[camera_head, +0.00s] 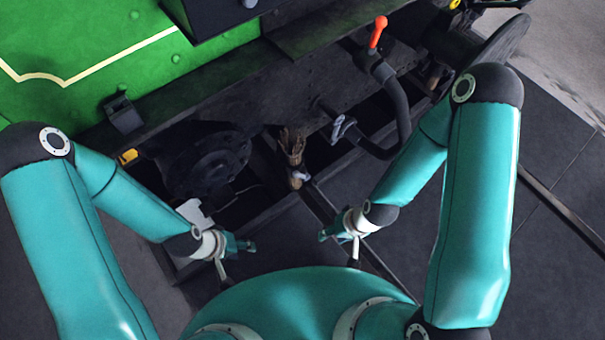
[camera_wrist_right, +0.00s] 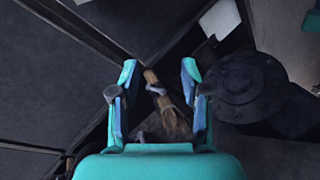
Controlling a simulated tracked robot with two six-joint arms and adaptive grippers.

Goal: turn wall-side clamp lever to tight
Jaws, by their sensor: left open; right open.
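A lever with a red-orange grip (camera_head: 377,32) stands up on a dark fitting at the vehicle's underside, top right of centre in the head view. A black hose (camera_head: 402,125) curves down from it to a grey metal clamp-like piece (camera_head: 343,128). I cannot tell which part is the wall-side clamp lever. My left gripper (camera_head: 237,259) is open and empty, low and left of centre. My right gripper (camera_head: 339,250) is open and empty, below the hose and well apart from the lever. In the right wrist view its fingers (camera_wrist_right: 159,108) are spread, with no lever between them.
A wooden brush-like thing (camera_head: 292,147) lies below the vehicle's dark frame; it also shows beyond the fingers in the right wrist view (camera_wrist_right: 172,112). A round dark buffer-like disc (camera_head: 215,160) is to its left. The green vehicle side (camera_head: 110,35) fills the top left.

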